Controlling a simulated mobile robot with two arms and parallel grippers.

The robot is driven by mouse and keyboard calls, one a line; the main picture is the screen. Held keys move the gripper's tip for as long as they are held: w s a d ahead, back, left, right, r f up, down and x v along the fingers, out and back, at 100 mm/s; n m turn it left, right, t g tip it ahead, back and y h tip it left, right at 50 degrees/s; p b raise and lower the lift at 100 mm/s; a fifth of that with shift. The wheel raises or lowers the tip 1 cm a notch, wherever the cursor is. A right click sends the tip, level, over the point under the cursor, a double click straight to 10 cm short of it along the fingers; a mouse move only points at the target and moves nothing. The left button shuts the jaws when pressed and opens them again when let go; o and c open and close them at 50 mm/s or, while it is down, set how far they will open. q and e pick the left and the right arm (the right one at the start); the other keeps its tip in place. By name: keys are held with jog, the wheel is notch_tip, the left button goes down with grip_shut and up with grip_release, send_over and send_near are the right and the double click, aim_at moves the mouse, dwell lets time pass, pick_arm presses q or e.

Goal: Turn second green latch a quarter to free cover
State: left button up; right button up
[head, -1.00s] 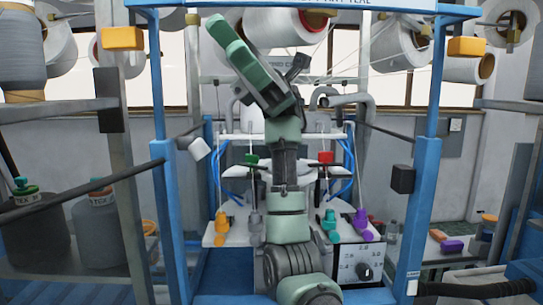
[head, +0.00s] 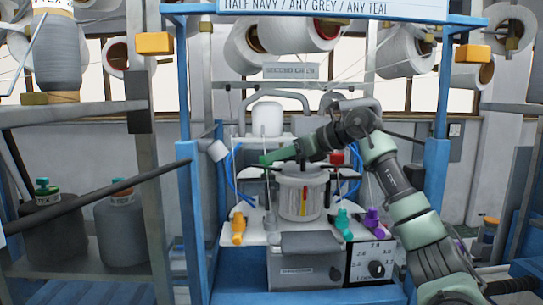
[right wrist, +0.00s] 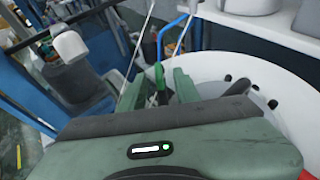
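The green latch (right wrist: 160,84) stands upright at the rim of a white round housing (right wrist: 235,70). My right gripper (right wrist: 157,90) is open, with one finger on each side of the latch and gaps visible between. In the head view my right gripper (head: 270,159) is at the left of the round housing (head: 302,197), hiding most of the latch. Whether the fingers touch the green latch cannot be told. My left gripper is not in view.
Blue posts (head: 190,215) flank the machine. An orange (head: 238,228), a teal (head: 343,225) and a purple clamp (head: 373,222) stand along its front. A control box with a knob (head: 376,268) is at lower right. Thin yarns and blue hoses run near the housing.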

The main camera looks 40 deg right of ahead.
aim_at(266, 166)
jog(key=shift+p+x, duration=0.3)
jog(key=shift+x, duration=1.1)
grip_shut()
